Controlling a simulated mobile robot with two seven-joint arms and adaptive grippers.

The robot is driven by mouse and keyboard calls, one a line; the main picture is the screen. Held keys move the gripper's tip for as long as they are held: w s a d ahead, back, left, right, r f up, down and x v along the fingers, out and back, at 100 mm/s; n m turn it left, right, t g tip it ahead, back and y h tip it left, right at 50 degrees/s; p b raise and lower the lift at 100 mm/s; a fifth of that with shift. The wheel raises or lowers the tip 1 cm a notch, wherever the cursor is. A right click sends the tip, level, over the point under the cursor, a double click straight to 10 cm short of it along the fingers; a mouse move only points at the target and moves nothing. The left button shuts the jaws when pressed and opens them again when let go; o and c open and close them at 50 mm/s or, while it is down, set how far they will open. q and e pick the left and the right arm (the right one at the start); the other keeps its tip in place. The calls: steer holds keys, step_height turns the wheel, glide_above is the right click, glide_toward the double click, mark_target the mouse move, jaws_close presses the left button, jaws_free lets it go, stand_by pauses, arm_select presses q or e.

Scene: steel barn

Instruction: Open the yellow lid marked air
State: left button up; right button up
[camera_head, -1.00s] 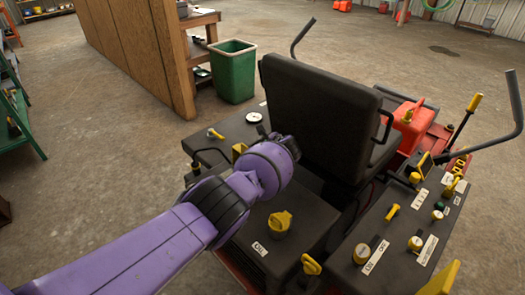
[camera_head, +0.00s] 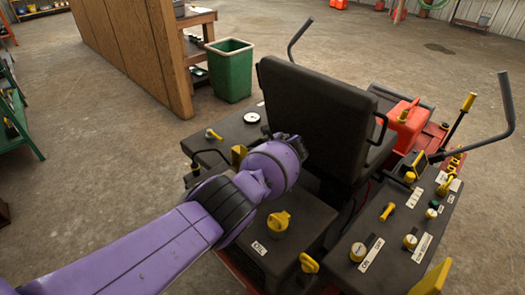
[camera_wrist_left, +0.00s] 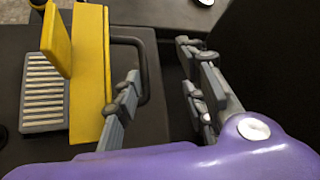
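A yellow lid (camera_wrist_left: 92,75) shows in the left wrist view as a flat panel with a raised yellow flap, beside a grey slotted grille (camera_wrist_left: 43,88). A dark looped handle (camera_wrist_left: 145,68) is at its right side. No "air" marking is readable. In the head view, part of a yellow upright piece (camera_head: 238,154) shows left of my purple wrist. My left gripper (camera_wrist_left: 158,65) is open and empty, its left finger close to the handle and its right finger apart to the right; contact cannot be told. In the head view its fingers are mostly hidden behind the wrist. My right gripper is not in view.
The black seat (camera_head: 315,105) stands just beyond my left wrist. A yellow knob (camera_head: 279,222) is on the dark deck in front. A control panel (camera_head: 385,240) with several yellow knobs lies to the right. A green bin (camera_head: 230,70) stands behind on open floor.

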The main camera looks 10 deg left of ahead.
arm_select(q)
steer(key=w+d+p+v, duration=0.1)
steer(key=w+d+v, duration=0.1)
steer(key=v, duration=1.5)
steer(key=shift+r, duration=0.3)
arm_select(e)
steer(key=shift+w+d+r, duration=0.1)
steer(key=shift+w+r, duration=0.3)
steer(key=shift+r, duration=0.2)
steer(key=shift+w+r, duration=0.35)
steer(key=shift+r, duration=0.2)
arm_select(q)
steer(key=shift+d, duration=0.1)
